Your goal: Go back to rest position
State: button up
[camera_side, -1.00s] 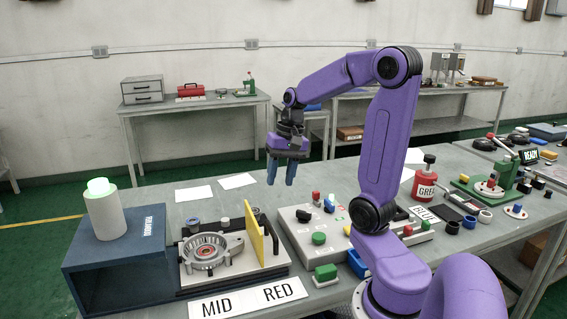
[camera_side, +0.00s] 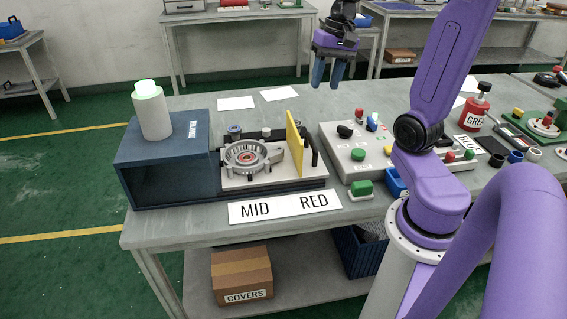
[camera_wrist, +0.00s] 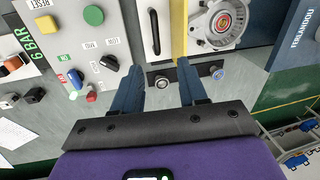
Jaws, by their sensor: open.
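My gripper (camera_side: 328,72) hangs above the back edge of the workbench in the side view, fingers pointing down. Its two blue fingers are apart with nothing between them. In the wrist view my gripper (camera_wrist: 160,80) is also open and empty, with the bench surface below it. The metal alternator housing (camera_side: 252,158) lies on its fixture plate (camera_side: 285,181), to the left of a yellow upright plate (camera_side: 295,143). The housing also shows at the top of the wrist view (camera_wrist: 222,18).
A dark blue box (camera_side: 160,170) with a white cylinder (camera_side: 151,112) on top stands left of the fixture. A grey control panel (camera_side: 365,158) with buttons stands to its right. A carton (camera_side: 242,276) sits on the lower shelf.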

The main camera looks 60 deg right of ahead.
jog(key=s+a+f+n+g, duration=0.1)
jog(key=s+a+f+n, duration=0.25)
jog(key=a+n, duration=0.45)
jog(key=s+a+f+n, duration=0.2)
jog(key=s+a+n, duration=0.35)
jog(key=a, duration=0.45)
jog(key=s+a+f+n+h, duration=0.1)
jog(key=s+a+f+n, duration=0.1)
jog(key=s+n, duration=0.5)
jog(key=shift+s+a+f, duration=0.2)
jog(key=shift+a+f, duration=0.05)
jog(key=shift+a, duration=0.25)
